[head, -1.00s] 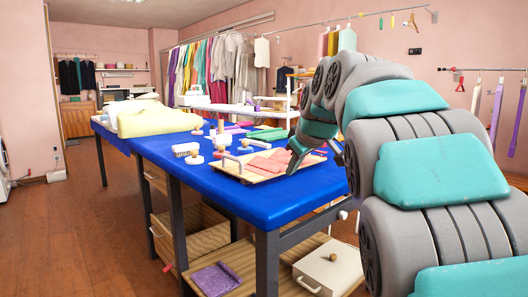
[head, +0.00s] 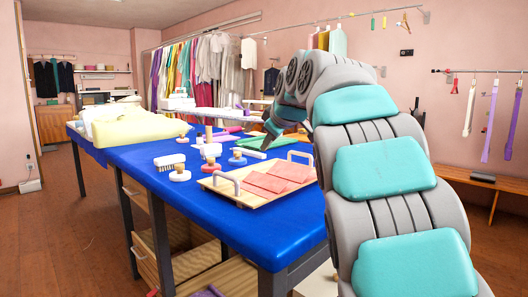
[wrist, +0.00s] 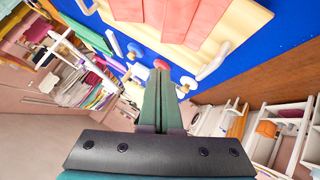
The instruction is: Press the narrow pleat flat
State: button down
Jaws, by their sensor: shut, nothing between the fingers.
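I cannot tell for sure which strip is the narrow pleat. My gripper (head: 268,134) is beyond the board, apart from the cloth. In the wrist view my gripper (wrist: 162,72) is shut and empty. Three knobbed pressing tools stand left of the board: a white-based one (head: 180,176), a red-based one (head: 211,168) and a blue-based one (head: 237,161).
A brush (head: 169,163) lies near the tools on the blue table (head: 130,157). Green folded cloth (head: 298,147) lies behind the board. Yellow fabric (head: 125,128) covers the far left end. The table's front left is clear. A bench (head: 485,180) stands at the right wall.

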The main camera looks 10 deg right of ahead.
jog(key=p, duration=0.1)
send_over(265, 177)
jog(key=s+a, duration=0.2)
notch_tip(265, 177, down, 5)
jog(key=shift+w+f, duration=0.1)
jog(key=f, duration=0.1)
jog(key=w+d+f, duration=0.1)
jog(key=shift+w+f, duration=0.1)
jog(key=shift+f, duration=0.25)
jog(key=shift+w+d+f, duration=0.2)
jog(key=shift+d+f, duration=0.05)
jog(key=shift+f, duration=0.3)
jog(key=shift+w+d+f+m+g+y, duration=0.2)
jog(key=shift+m+g+y, duration=0.1)
jog(key=shift+w+d+f+m+g+y+p, duration=0.35)
jog(key=shift+m+g+y, duration=0.2)
jog(key=shift+y, duration=0.25)
jog(key=shift+w+d+f+m+g+y+p, duration=0.1)
jog(key=shift+d+f+m+g+y+p, duration=0.25)
jog(key=shift+f+m+g+y+p, duration=0.15)
jog(key=shift+a, duration=0.1)
